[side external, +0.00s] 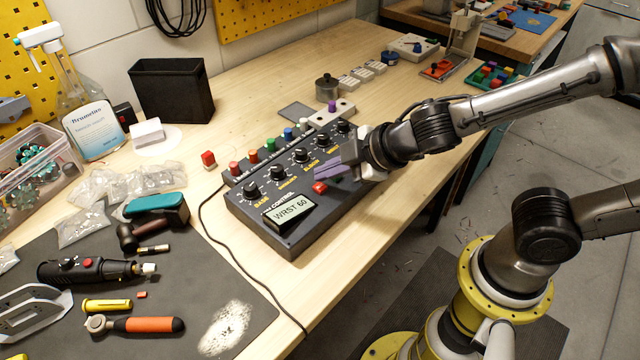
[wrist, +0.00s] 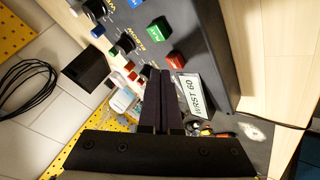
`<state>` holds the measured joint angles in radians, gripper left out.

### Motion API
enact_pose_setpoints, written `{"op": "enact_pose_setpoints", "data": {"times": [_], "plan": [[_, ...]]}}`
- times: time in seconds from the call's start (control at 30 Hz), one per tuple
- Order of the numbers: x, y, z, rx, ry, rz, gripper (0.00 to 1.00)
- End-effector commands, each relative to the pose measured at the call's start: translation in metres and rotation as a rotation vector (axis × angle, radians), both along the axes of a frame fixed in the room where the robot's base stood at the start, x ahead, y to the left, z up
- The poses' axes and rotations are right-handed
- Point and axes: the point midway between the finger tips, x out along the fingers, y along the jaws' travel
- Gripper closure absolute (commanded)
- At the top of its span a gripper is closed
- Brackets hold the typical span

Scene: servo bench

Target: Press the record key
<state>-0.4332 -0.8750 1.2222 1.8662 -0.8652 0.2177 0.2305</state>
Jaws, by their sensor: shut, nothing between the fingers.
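The control box (side external: 262,229) is a dark panel with a row of black knobs and a display reading "WRST 60" (side external: 291,211). A red key (side external: 320,187) sits behind the display; I take it as the record key, though its label is too small to read. It also shows in the wrist view (wrist: 176,60), just beyond my fingertips. A green key (wrist: 158,29) lies farther along the panel. My gripper (side external: 318,170) is shut and empty, its purple fingers low over the panel beside the red key. I cannot tell whether they touch the panel.
Coloured buttons (side external: 253,156) line the box's far edge. A dark mat (side external: 180,270) holds tools. The bench is clear right of the box.

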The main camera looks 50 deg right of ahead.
Motion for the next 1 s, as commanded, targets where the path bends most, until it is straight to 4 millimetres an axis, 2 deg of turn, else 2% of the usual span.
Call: {"op": "enact_pose_setpoints", "data": {"times": [1.0], "plan": [[0.0001,0.0002,-0.0106,0.001,-0.001,-0.001,1.0]]}}
